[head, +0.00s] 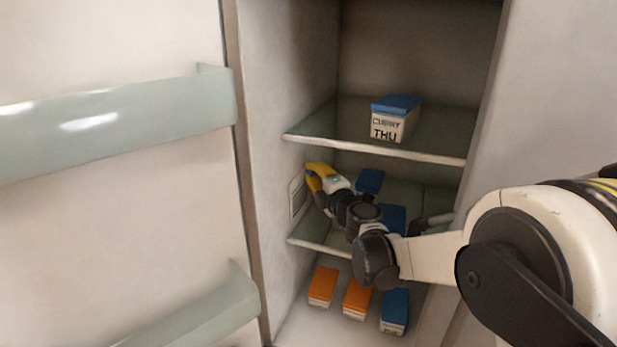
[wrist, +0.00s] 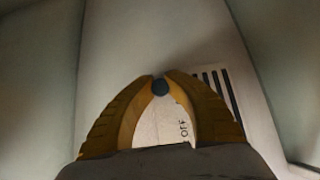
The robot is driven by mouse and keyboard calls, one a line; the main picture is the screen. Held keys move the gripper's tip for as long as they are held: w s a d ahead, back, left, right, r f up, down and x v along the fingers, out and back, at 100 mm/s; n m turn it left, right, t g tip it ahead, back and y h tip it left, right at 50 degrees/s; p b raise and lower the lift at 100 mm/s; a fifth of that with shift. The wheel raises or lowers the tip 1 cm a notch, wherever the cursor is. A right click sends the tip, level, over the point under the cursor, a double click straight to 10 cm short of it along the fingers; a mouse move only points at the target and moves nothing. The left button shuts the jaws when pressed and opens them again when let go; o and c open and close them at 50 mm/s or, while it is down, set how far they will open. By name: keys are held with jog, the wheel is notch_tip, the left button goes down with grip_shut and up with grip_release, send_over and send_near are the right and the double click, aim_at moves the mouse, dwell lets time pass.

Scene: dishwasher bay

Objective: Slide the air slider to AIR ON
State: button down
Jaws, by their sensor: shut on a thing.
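The air slider's small dark round knob (wrist: 160,88) sits between my gripper's yellow fingertips in the wrist view. My gripper (head: 311,178) is shut on it at the left inner wall of the fridge. The pale slider panel (wrist: 150,126) shows between the fingers, with the word OFF on its right part, below the knob in the picture. Dark vent slots (wrist: 228,92) lie to the right, partly behind a finger. The AIR ON marking is not visible. In the head view the vent panel (head: 297,196) shows left of my gripper, and the knob is hidden.
My arm reaches in between the upper glass shelf (head: 385,145) and the lower glass shelf (head: 310,231). A blue-lidded THU box (head: 396,118) stands on the upper shelf. More blue-lidded boxes (head: 370,181) are beside my arm. Orange-lidded boxes (head: 323,285) stand below. The open door (head: 110,220) is left.

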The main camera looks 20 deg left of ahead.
jog(key=shift+w+d, duration=0.1)
jog(key=c, duration=1.3)
grip_release()
jog(key=shift+d, duration=0.1)
